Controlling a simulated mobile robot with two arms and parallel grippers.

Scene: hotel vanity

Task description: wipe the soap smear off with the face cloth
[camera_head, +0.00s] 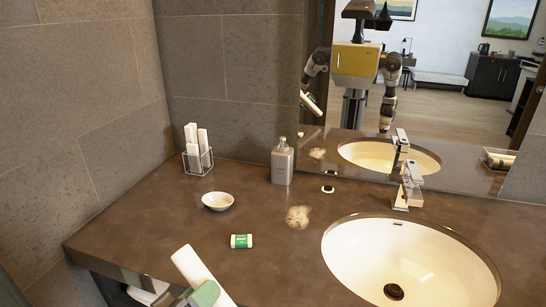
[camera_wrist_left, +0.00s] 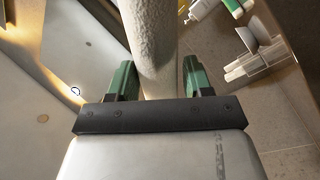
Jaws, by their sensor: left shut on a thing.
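The soap smear (camera_head: 298,217) is a pale, foamy brown patch on the brown counter, left of the sink. My left gripper (camera_head: 203,296) is at the bottom of the head view, in front of the smear and to its left. It is shut on the face cloth (camera_head: 190,264), a white roll standing out tilted from the fingers. In the left wrist view the textured white cloth (camera_wrist_left: 157,45) runs between the green fingers of the gripper (camera_wrist_left: 152,85). The cloth is apart from the smear. My right gripper is not directly in view.
A green-and-white packet (camera_head: 241,241) and a white dish (camera_head: 218,201) lie left of the smear. A dispenser (camera_head: 283,163) and a rack of white rolls (camera_head: 198,160) stand behind. The sink (camera_head: 410,258) and tap (camera_head: 408,187) are right. The mirror (camera_head: 430,130) reflects me.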

